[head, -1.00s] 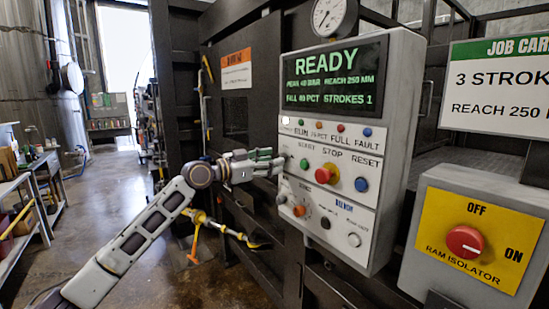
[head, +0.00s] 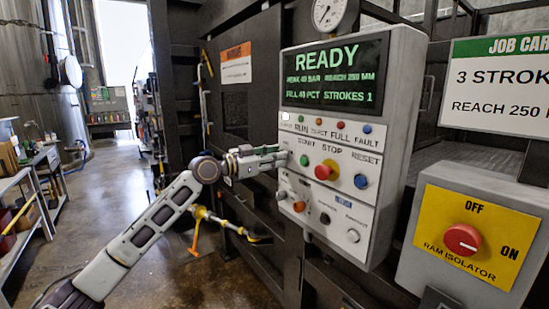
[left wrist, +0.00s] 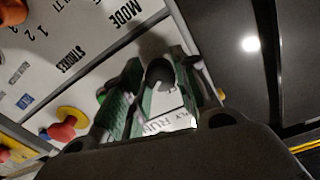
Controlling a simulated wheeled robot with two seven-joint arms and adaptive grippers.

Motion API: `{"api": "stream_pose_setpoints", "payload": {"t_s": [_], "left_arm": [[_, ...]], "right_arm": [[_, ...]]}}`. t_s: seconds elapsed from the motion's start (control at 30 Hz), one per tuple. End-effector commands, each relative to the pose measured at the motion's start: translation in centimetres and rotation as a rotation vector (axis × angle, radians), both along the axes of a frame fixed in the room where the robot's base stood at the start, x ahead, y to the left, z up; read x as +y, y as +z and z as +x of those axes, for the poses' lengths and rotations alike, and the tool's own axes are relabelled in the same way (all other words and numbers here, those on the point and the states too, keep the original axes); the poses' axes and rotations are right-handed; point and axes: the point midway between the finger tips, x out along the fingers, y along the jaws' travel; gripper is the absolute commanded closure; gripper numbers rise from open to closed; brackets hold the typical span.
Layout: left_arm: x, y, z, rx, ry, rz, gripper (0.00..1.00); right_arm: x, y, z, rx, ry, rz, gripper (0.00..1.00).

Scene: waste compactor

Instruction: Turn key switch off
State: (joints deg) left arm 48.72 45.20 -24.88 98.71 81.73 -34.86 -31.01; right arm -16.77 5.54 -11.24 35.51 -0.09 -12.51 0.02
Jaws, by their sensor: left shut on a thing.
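The grey control box (head: 395,120) carries a screen that reads READY. My left gripper (head: 282,158) is at the left edge of its button panel, beside the green START button (head: 304,160). In the left wrist view its green-padded fingers (left wrist: 155,88) are shut on the dark, round key switch (left wrist: 160,73). Part of a label reading RUN shows between the fingers. In the head view the fingers hide the key switch, and its exact angle cannot be told. My right gripper is not in view.
A red STOP button (head: 324,172) and a blue RESET button (head: 361,181) sit right of the gripper. The yellow RAM ISOLATOR plate (head: 490,262) with a red knob is at the right. A pressure gauge (head: 328,12) is above the box. The floor at left is open.

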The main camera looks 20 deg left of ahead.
Motion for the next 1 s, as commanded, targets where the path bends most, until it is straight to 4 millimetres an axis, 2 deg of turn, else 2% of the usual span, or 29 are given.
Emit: {"api": "stream_pose_setpoints", "payload": {"t_s": [0.37,0.63,1.0], "left_arm": [[0.0,0.0,0.0,0.020,0.000,-0.025,0.95],[-0.1,0.0,0.0,0.096,-0.001,-0.121,0.95],[-0.1,0.1,-0.1,0.287,-0.001,-0.364,0.95]], "right_arm": [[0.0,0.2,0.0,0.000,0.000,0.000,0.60],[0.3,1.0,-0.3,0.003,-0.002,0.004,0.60],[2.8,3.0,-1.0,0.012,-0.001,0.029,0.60]]}}
